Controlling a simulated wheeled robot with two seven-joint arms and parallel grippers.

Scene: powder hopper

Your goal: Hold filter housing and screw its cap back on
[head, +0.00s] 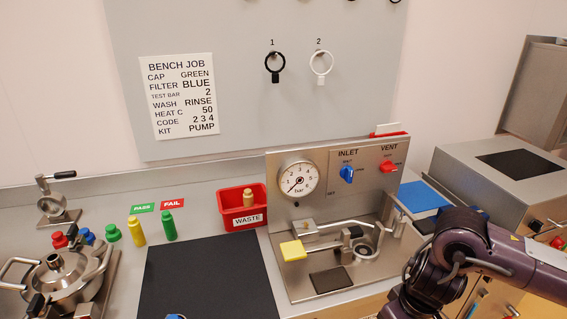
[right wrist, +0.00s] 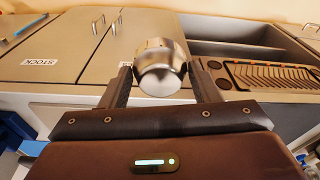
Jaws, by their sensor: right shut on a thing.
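In the right wrist view my right gripper (right wrist: 160,80) is shut on a shiny metal cylinder (right wrist: 160,62) with a rounded near end. It looks like the filter housing, but I cannot see whether a cap is on its far end. In the head view my right arm comes in at the right, and its gripper and the cylinder are out of the picture. A green cap (head: 113,233), a blue cap (head: 87,235) and a red cap (head: 60,240) stand on the bench at the left. My left gripper is not in view.
A black mat (head: 205,270) lies mid-bench, a small blue thing (head: 175,316) at its front edge. The red waste bin (head: 230,212) holds a tan piece. A gauge panel (head: 320,205), yellow and green bottles and a steel pot (head: 55,280) stand around. A job card hangs behind.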

